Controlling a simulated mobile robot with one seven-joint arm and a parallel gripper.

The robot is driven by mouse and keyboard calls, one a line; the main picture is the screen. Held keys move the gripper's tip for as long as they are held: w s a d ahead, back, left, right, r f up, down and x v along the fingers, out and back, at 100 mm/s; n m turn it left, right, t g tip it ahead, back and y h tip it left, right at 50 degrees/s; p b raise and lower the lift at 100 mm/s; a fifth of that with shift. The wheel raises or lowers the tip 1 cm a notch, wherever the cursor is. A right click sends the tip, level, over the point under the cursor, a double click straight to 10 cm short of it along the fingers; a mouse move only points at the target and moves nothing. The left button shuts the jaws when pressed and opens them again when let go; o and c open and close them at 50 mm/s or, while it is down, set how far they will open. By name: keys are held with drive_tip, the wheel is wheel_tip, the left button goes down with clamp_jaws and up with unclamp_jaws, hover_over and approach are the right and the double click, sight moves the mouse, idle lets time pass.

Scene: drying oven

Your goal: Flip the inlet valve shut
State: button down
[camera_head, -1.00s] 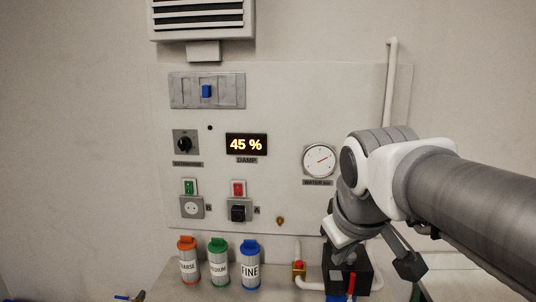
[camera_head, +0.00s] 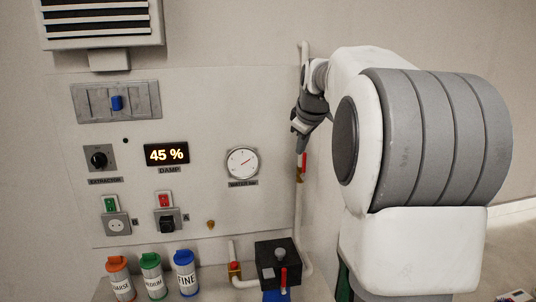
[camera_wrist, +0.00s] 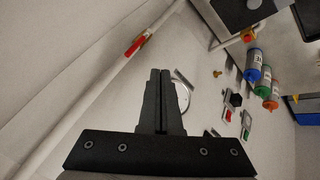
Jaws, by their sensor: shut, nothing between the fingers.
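A red valve lever (camera_head: 303,161) sits on the white vertical pipe (camera_head: 301,205) at the right edge of the wall panel. In the wrist view the red lever (camera_wrist: 136,46) lies along the pipe (camera_wrist: 95,82), beside a brass fitting. My gripper (camera_head: 299,146) is shut and empty, pointing down just above the lever in the head view. In the wrist view my gripper fingers (camera_wrist: 160,75) are pressed together, and the lever is apart from them, up and to the left. I cannot tell the exact gap in depth.
A black box (camera_head: 270,258) with another red lever (camera_head: 284,277) stands below, near a brass valve with a red top (camera_head: 235,269). A water gauge (camera_head: 242,162) is left of the pipe. Orange, green and blue bottles (camera_head: 185,273) stand at lower left.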

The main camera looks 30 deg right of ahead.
sight(303, 159)
drive_tip(key=shift+w+d, duration=0.1)
idle(0.3)
drive_tip(key=shift+w+d+f+p, duration=0.45)
drive_tip(key=shift+w+d+f, duration=0.5)
drive_tip(key=shift+w+f, duration=0.35)
drive_tip(key=shift+w+d+f+p, duration=0.5)
drive_tip(key=shift+w+d+f, duration=0.4)
drive_tip(key=shift+w+f, duration=0.4)
drive_tip(key=shift+w+d+f+p, duration=0.45)
drive_tip(key=shift+w+d+f, duration=0.6)
drive_tip(key=shift+f, duration=0.35)
drive_tip(key=shift+d+y, duration=0.1)
drive_tip(key=shift+y, duration=0.2)
